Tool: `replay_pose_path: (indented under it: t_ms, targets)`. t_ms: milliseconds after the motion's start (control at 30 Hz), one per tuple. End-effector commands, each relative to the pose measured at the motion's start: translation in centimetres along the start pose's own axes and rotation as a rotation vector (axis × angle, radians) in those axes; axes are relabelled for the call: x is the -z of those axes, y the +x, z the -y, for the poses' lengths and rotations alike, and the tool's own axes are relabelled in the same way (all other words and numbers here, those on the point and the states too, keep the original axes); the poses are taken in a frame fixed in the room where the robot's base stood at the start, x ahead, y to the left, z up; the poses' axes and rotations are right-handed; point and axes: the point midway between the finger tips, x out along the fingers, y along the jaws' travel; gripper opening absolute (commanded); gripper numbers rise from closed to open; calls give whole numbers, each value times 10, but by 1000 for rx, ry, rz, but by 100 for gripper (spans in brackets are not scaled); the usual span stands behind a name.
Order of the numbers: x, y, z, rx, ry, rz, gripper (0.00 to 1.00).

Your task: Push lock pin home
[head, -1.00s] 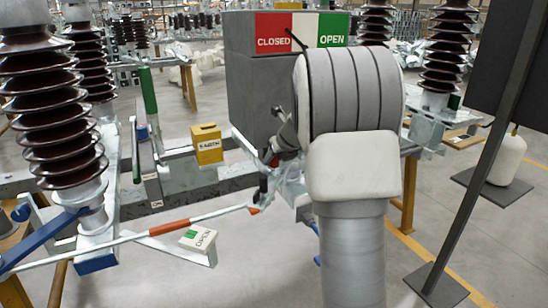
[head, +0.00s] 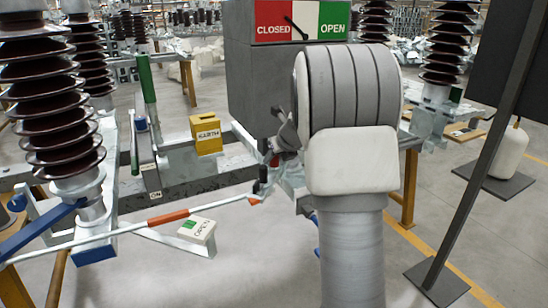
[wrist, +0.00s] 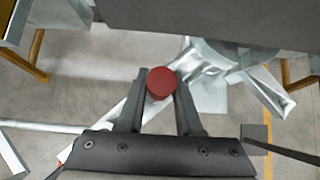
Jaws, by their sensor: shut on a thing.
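The lock pin shows as a round red knob (wrist: 161,82) in the wrist view. My gripper (wrist: 160,92) has its two dark fingers closed on either side of it. The knob's face is toward the camera, and the shaft behind it is hidden, so I cannot tell how far in it sits. In the head view a small patch of red (head: 274,160) shows at the end of my arm, left of the big grey joint. My arm covers much of that spot.
A grey cabinet (head: 262,85) with a CLOSED/OPEN sign (head: 300,24) stands just behind my arm. A yellow EARTH box (head: 207,140), a white rod with orange bands (head: 110,234) and an OPEN plate (head: 197,230) are left. A dark post (head: 478,170) stands right.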

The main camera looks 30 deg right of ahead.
Motion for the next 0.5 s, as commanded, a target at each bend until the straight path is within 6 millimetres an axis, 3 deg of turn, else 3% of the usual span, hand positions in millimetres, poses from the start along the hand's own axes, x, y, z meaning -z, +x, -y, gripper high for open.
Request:
replay_pose_path:
  t_ms: [433, 467, 500]
  targets:
    - [2, 1, 0, -1, 0, -3, 0]
    - [2, 1, 0, -1, 0, -3, 39]
    - [2, 1, 0, -1, 0, -3, 47]
